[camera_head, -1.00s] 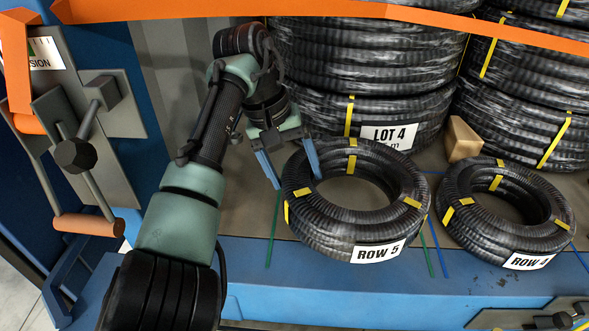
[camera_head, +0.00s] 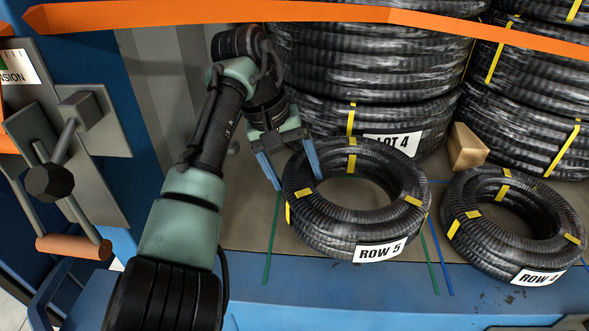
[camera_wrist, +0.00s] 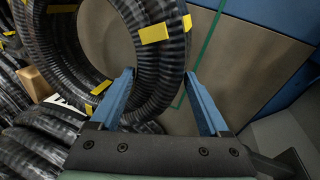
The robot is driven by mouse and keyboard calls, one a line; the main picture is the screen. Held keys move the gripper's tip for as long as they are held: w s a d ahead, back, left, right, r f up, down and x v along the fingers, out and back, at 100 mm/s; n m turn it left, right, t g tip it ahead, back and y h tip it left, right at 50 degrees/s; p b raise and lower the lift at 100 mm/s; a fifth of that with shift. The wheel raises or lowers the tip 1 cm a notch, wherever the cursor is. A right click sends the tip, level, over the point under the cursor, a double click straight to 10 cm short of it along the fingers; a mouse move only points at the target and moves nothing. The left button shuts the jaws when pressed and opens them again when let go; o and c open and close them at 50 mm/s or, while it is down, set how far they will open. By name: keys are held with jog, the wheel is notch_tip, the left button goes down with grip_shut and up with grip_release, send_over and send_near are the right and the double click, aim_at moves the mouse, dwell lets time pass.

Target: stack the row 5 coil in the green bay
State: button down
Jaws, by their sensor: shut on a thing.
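The row 5 coil (camera_head: 330,228), a black ribbed hose ring with yellow ties and a "ROW 5" label, is at the centre of the head view. My gripper (camera_head: 297,180) is shut on its left side, one blue finger on each side of the ring wall. In the wrist view my gripper (camera_wrist: 159,75) has the coil (camera_wrist: 160,55) between its fingers. Green lines (camera_head: 272,238) mark the deck on both sides of the coil; the deck between them is mostly hidden under it. I cannot tell whether the coil touches the deck.
The row 4 coil (camera_head: 478,235) lies close on the right, by blue lines. Tall hose stacks (camera_head: 370,65) stand behind, one labelled "LOT 4", with a wooden block (camera_head: 466,148) between. An orange strap (camera_head: 300,11) crosses above. A latch with an orange handle (camera_head: 75,247) is at left.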

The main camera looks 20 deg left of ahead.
jog(key=shift+w+f+b, duration=0.1)
jog(key=shift+f+b, duration=0.5)
jog(key=shift+f, duration=1.4)
jog(key=shift+p, duration=0.75)
jog(key=shift+f, duration=0.75)
dwell(0.8)
grip_release()
jog(key=shift+s, duration=0.2)
jog(key=shift+s+f, duration=0.1)
jog(key=shift+f, duration=0.15)
jog(key=shift+r, duration=0.2)
